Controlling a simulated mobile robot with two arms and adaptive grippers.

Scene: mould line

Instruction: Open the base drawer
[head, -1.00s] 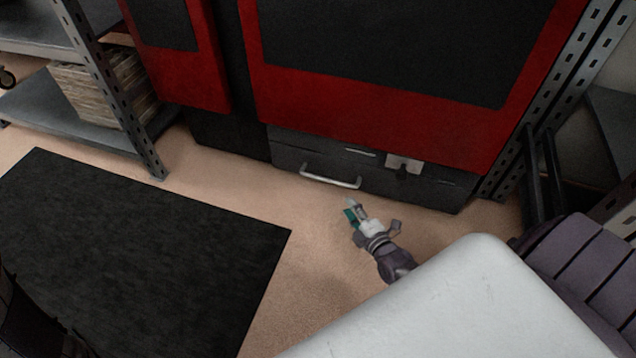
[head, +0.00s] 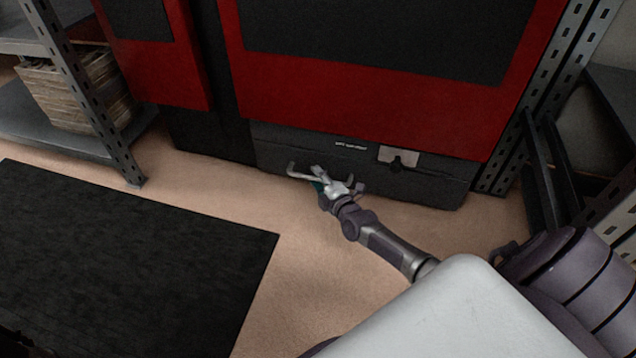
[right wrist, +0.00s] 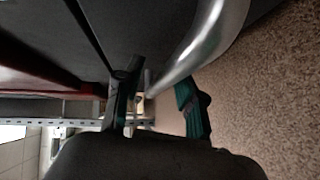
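The base drawer (head: 272,156) is a dark grey front low under the red machine; it looks flush with the base. Its silver bar handle (head: 294,172) shows at the left end, and the rest is partly hidden behind my right gripper (head: 326,180). In the right wrist view the handle (right wrist: 208,42) runs down toward the gap between the fingers of my right gripper (right wrist: 160,100). The fingers, with green pads, stand apart on either side of the bar. I cannot tell whether they touch it. My left gripper is not in view.
A metal shelf (head: 100,140) stands at left, a rack post (head: 515,135) at right. A black mat (head: 130,260) lies on the floor; the floor before the drawer is otherwise clear.

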